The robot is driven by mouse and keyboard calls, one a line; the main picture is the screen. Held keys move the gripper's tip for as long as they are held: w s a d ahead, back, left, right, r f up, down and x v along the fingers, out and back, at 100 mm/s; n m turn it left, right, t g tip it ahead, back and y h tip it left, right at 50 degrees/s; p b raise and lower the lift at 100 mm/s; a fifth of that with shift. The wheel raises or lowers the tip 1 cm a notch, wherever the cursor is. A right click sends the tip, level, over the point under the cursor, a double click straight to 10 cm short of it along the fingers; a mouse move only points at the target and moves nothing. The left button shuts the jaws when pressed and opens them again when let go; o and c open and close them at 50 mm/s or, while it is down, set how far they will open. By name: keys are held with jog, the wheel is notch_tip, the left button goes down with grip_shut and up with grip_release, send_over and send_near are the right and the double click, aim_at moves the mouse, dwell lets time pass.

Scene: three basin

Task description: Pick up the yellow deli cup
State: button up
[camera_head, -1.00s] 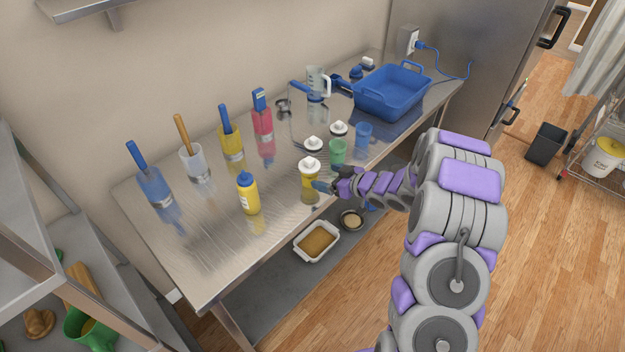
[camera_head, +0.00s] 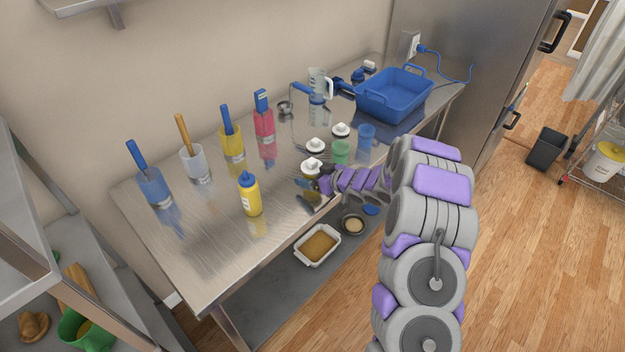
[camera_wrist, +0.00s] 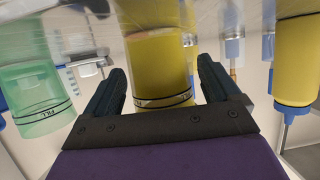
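My gripper (camera_head: 307,194) is low at the table's front edge, beside the cup. In the wrist view my gripper (camera_wrist: 162,75) is open, with one finger on each side of the cup. A gap shows beside each finger; I cannot tell how deep the cup sits between them.
A green cup (camera_head: 341,151) and a blue cup (camera_head: 366,133) stand behind and right. A yellow squeeze bottle (camera_head: 249,195) stands left. Utensil holders line the wall side, and a blue basin (camera_head: 394,94) sits at the far end. The table's left front is bare.

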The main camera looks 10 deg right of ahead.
jog(key=shift+a, duration=0.15)
jog(key=c, duration=0.5)
jog(key=shift+d, duration=0.25)
jog(key=c, duration=0.4)
jog(key=shift+r, duration=0.1)
jog(key=shift+c, duration=0.2)
